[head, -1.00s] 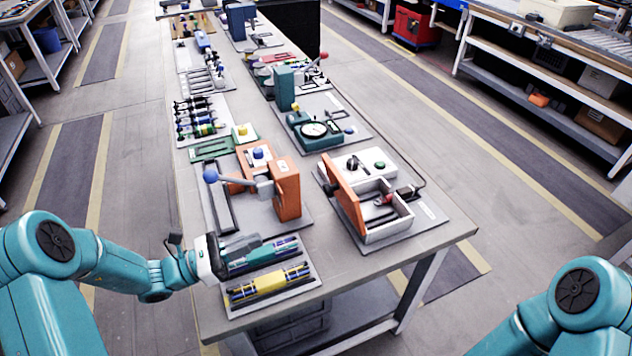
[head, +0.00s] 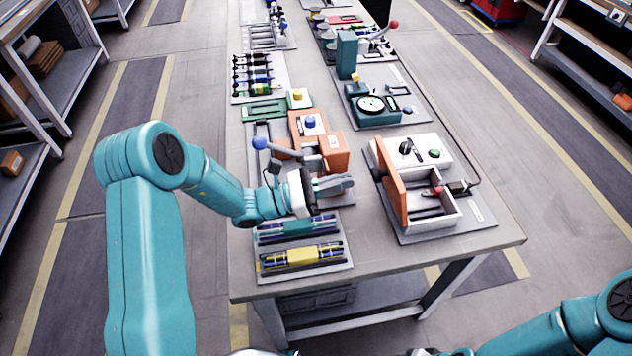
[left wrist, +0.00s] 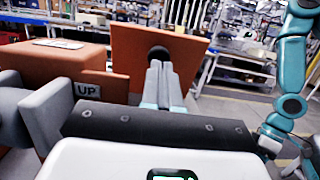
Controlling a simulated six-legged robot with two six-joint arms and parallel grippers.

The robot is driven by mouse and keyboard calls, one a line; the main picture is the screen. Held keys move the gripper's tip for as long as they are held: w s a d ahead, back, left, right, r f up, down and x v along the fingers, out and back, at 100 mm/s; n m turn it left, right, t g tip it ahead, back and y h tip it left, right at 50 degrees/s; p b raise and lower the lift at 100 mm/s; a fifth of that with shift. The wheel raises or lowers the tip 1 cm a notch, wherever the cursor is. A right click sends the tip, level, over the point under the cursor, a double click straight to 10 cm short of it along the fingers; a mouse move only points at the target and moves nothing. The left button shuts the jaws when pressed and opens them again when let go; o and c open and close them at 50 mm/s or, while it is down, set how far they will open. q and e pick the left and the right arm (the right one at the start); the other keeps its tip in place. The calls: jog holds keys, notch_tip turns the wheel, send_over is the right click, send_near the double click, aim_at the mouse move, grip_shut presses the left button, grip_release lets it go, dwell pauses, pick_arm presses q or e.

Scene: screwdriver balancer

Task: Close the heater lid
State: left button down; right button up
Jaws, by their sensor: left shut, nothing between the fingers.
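The heater is a white open box (head: 440,220) on a grey plate at the right of the bench. Its orange lid (head: 395,195) stands open, roughly upright, at the box's left side. The lid's orange panel (left wrist: 150,55) is also ahead in the left wrist view. My left gripper (head: 348,183) is shut and empty, left of the lid with a small gap in the head view. In the left wrist view its closed fingers (left wrist: 160,72) point at the panel; I cannot tell whether they touch. My right arm shows at lower right; its fingers are not seen.
An orange press block with a blue-knobbed lever (head: 262,143) stands just behind my left gripper. A rack of blue and yellow tools (head: 303,258) lies in front. A teal dial gauge (head: 372,108) is behind the heater. The bench's front right corner is clear.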

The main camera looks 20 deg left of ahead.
pick_arm(q)
jog(key=shift+p+x, duration=0.3)
jog(key=shift+x, duration=1.65)
jog(key=shift+w+a, duration=0.1)
